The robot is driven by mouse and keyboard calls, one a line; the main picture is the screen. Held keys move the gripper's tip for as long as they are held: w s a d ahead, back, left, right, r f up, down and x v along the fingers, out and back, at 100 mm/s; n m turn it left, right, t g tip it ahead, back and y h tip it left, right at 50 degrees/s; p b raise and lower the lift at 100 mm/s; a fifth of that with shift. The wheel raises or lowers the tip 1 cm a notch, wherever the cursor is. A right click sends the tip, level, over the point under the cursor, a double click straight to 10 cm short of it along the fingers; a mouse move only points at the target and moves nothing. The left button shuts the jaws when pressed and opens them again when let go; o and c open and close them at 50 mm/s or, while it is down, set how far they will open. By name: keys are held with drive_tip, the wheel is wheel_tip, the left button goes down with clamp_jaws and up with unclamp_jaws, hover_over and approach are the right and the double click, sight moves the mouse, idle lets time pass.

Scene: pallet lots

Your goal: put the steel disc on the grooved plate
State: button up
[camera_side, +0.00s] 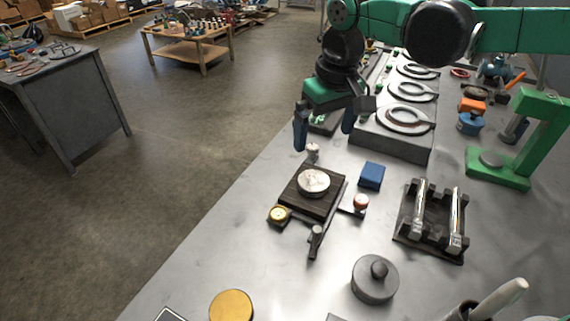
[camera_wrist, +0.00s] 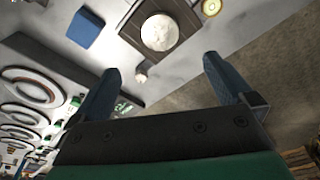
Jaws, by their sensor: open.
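The steel disc (camera_side: 313,181) is a round, bright silver piece lying flat on a dark square plate, which I take for the grooved plate (camera_side: 325,208). In the wrist view the disc (camera_wrist: 160,32) also lies within the dark plate (camera_wrist: 187,18). My gripper (camera_side: 325,130) is open and empty, behind the plate and above the bench in the side view. In the wrist view its two blue fingers (camera_wrist: 160,70) are wide apart, with the disc beyond them and not between them.
A blue block (camera_side: 371,176) stands right of the plate. A yellow dial gauge (camera_side: 279,215) sits at its left corner. A dark rack with two steel bars (camera_side: 437,218), a grey knobbed weight (camera_side: 375,279) and a green stand (camera_side: 498,167) are farther right.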

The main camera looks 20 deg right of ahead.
drive_tip(key=s+d+m+t, duration=0.1)
drive_tip(key=s+d+t, duration=0.2)
drive_tip(key=s+d, duration=0.2)
drive_tip(key=s+d+m+t, duration=0.1)
drive_tip(key=s+d+t, duration=0.1)
drive_tip(key=s+d, duration=0.4)
drive_tip(key=d, duration=0.4)
drive_tip(key=shift+s+d+f+t, duration=0.15)
drive_tip(key=shift+d+t, duration=0.15)
drive_tip(key=shift+t, duration=0.1)
idle(0.4)
